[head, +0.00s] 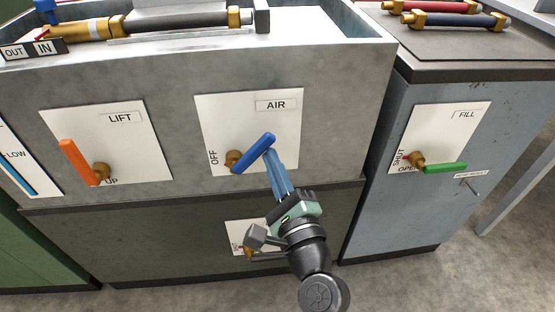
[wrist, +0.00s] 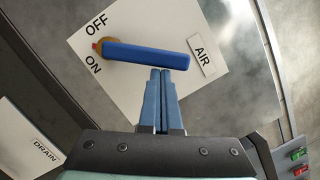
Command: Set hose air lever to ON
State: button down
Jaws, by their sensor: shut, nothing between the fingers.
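The blue air lever (head: 253,153) is mounted by a brass pivot on a white AIR plate (head: 287,125). In the head view its handle slants up to the right. In the wrist view the blue lever (wrist: 150,55) lies nearly level, and a red tip at its pivot sits between the OFF and ON marks. My gripper (head: 270,155) is shut and empty. In the wrist view my gripper (wrist: 160,72) has its fingertips at the lever's lower edge, towards the free end; whether they touch is unclear. ON is hidden in the head view.
An orange LIFT lever (head: 80,162) is to the left, and a green FILL lever (head: 440,168) is on the cabinet to the right. A DRAIN plate (wrist: 30,140) lies below, partly behind my arm in the head view. Hoses lie on top.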

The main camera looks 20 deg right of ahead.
aim_at(252, 151)
jog(key=r+n+p, duration=0.1)
jog(key=a+r+n+p, duration=0.1)
jog(key=n+p, duration=0.1)
jog(key=a+r+n+g+y+p, duration=0.1)
jog(key=n, duration=0.1)
jog(key=shift+w+a, duration=0.1)
jog(key=shift+w, duration=0.2)
jog(key=shift+w+a+r+n+p, duration=0.15)
jog(key=shift+a+n+p, duration=0.15)
jog(key=shift+n+p, duration=0.25)
jog(key=shift+a+r+n+p, duration=0.15)
jog(key=shift+a+n+p, duration=0.1)
jog(key=shift+n+p, duration=0.3)
jog(key=shift+w+a+n+g+p, duration=0.1)
jog(key=shift+a+n+g+p, duration=0.35)
jog(key=shift+p, duration=0.25)
